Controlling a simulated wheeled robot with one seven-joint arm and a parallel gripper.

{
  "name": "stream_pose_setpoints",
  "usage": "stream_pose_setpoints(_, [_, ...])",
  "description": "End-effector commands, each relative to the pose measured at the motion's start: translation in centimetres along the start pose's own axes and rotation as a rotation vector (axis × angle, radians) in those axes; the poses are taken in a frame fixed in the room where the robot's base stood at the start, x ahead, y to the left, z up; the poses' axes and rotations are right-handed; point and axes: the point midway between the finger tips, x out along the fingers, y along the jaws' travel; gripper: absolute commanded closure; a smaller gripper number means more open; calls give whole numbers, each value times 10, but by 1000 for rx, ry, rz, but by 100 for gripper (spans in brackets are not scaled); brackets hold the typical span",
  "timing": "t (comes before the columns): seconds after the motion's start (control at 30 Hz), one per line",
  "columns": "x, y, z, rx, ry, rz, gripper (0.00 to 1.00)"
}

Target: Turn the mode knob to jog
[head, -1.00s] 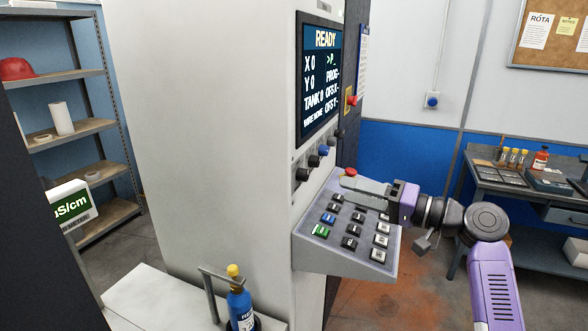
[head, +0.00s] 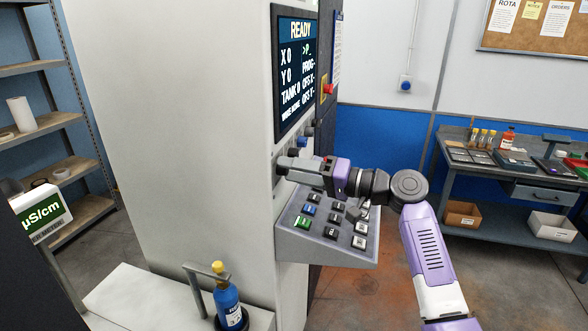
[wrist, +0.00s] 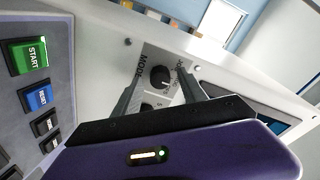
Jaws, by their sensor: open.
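The mode knob (wrist: 161,77) is a round dark knob with a pale pointer mark, beside the printed word MODE on the machine's light panel in the wrist view. My gripper (wrist: 157,88) is open, with one finger on each side of the knob area. The fingers appear apart from the knob; their exact distance from the panel is hard to tell. In the head view my gripper (head: 284,166) is at the lower end of the knob column and covers what is behind it.
More knobs (head: 302,141) run along the panel beneath the READY screen (head: 296,75). A sloped keypad (head: 330,235) with START and RESET keys lies just below my arm. A blue bottle (head: 229,303) stands on the ledge in front. A side bench (head: 510,177) is at the right.

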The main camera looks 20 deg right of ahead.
Motion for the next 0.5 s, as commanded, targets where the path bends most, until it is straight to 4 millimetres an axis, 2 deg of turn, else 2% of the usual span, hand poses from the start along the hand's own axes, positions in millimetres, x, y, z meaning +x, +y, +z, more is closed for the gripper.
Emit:
stream_pose_setpoints(0.1, [0,0,0,0,0,0,50])
stream_pose_setpoints(0.13, [0,0,0,0,0,0,54])
stream_pose_setpoints(0.37, [0,0,0,0,0,0,100])
stream_pose_setpoints(0.5, [0,0,0,-1,0,0,100])
